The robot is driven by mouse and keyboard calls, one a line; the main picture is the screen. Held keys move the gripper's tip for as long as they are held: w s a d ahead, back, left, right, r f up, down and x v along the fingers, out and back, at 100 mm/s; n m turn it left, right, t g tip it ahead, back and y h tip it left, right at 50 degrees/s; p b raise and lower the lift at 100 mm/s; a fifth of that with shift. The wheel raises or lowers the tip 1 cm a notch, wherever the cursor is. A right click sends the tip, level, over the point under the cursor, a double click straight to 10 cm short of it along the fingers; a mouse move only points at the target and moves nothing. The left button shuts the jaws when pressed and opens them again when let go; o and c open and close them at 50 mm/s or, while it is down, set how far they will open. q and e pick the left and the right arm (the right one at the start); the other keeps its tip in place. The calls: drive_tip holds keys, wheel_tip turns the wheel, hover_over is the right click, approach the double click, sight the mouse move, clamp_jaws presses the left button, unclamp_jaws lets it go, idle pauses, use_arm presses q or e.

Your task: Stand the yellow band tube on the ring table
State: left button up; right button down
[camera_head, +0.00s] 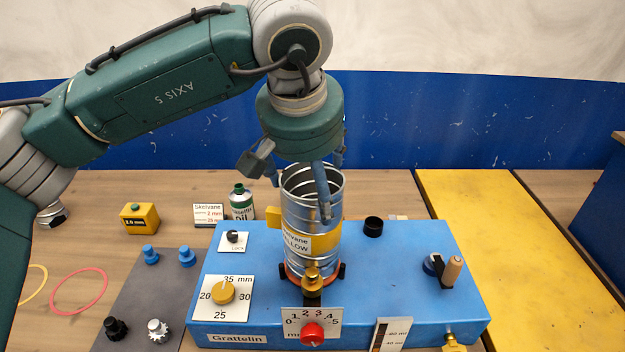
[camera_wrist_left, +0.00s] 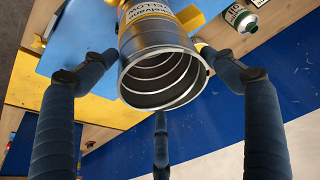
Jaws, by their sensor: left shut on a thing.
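The yellow band tube (camera_head: 299,195), a shiny spiral metal duct with a yellow labelled band, is upright over the blue machine. Its lower end is at the orange-red ring table (camera_head: 291,277); I cannot tell whether it rests fully on it. My left gripper (camera_head: 310,195) comes down from above and is shut on the tube's upper end. In the left wrist view, its blue fingers surround the open rim of the tube (camera_wrist_left: 160,72). My right gripper is not in view.
The blue machine (camera_head: 400,270) carries a yellow dial (camera_head: 223,291), a red knob (camera_head: 312,334), a black cup (camera_head: 373,226) and a crank handle (camera_head: 452,270). An oil can (camera_head: 241,203) and a yellow block (camera_head: 139,218) stand behind left. A yellow board (camera_head: 520,240) lies at right.

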use_arm(q)
drive_tip(key=shift+f+b, duration=0.35)
drive_tip(key=shift+f, duration=0.2)
drive_tip(key=o, duration=1.8)
drive_tip(key=v, duration=1.2)
